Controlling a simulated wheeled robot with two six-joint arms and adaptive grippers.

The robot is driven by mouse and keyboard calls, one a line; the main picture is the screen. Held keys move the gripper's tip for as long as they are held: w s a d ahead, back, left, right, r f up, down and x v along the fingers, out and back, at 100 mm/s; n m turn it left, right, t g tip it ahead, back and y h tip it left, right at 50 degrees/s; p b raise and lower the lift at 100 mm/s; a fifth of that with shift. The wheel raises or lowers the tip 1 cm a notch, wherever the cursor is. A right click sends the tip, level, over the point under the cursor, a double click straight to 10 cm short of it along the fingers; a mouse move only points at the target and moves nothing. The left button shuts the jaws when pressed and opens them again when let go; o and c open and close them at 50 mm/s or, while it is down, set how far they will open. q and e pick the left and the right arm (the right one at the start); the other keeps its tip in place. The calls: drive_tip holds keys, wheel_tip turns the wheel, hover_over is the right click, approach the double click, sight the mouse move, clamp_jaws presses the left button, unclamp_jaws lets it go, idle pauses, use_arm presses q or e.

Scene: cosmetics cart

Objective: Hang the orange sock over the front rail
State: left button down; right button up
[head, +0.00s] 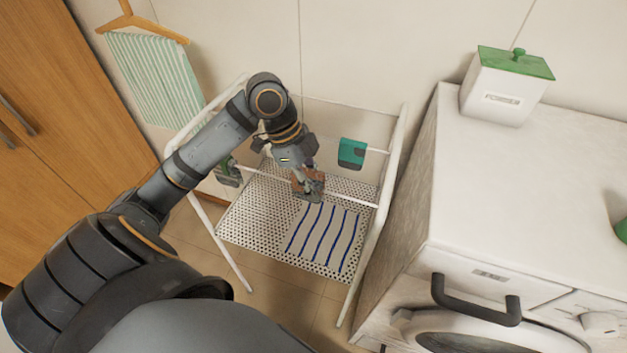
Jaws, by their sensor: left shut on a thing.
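My left gripper (309,188) is shut on the orange sock (297,181), of which only small orange-brown parts show around the fingers. The gripper and sock are at the front rail (355,201) of the white drying rack, near the middle of the rail. The gripper hides that part of the rail and most of the sock. I cannot tell whether the sock touches the rail or lies over it. My right gripper is not in view.
A teal sock (352,153) hangs on the back rail. A dark green item (229,171) is at the rack's left. A blue-striped cloth (325,236) is over the perforated shelf (245,232). A washing machine (515,190) with a white box (504,92) stands right.

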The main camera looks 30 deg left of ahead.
use_arm(q)
drive_tip(key=shift+f+b, duration=0.9)
drive_tip(key=shift+f, duration=0.8)
drive_tip(key=c, duration=1.1)
unclamp_jaws()
